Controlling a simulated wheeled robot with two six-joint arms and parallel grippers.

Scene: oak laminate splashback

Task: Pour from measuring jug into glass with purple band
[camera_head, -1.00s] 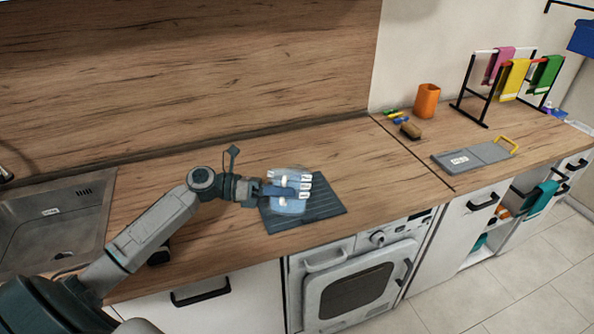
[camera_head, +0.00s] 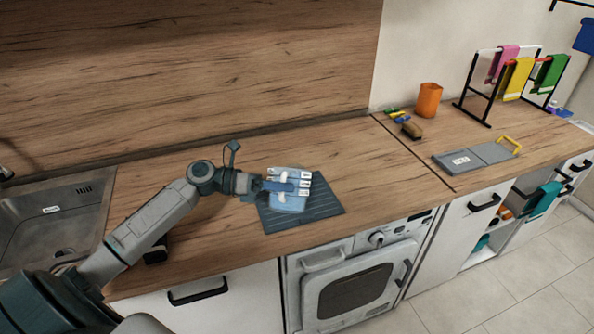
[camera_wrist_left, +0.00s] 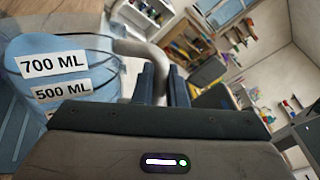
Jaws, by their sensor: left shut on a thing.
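The measuring jug (camera_head: 288,204) is see-through with blue contents and white volume labels. My left gripper (camera_head: 264,187) is shut on its handle, on the jug's left side in the head view. In the left wrist view the jug (camera_wrist_left: 62,85) fills the left side, with "700 ML" and "500 ML" labels a little tilted. The handle runs to the fingers of my left gripper (camera_wrist_left: 165,86). The jug is over the dark ribbed mat; I cannot tell whether it touches it. I cannot make out a glass with a purple band. My right gripper is not in view.
The dark mat (camera_head: 325,207) lies on the wooden counter above the white oven. A sink (camera_head: 50,222) is at the left. An orange cup (camera_head: 429,99), a brush (camera_head: 411,130), a grey board (camera_head: 470,158) and a towel rack (camera_head: 487,90) stand right. The counter between is clear.

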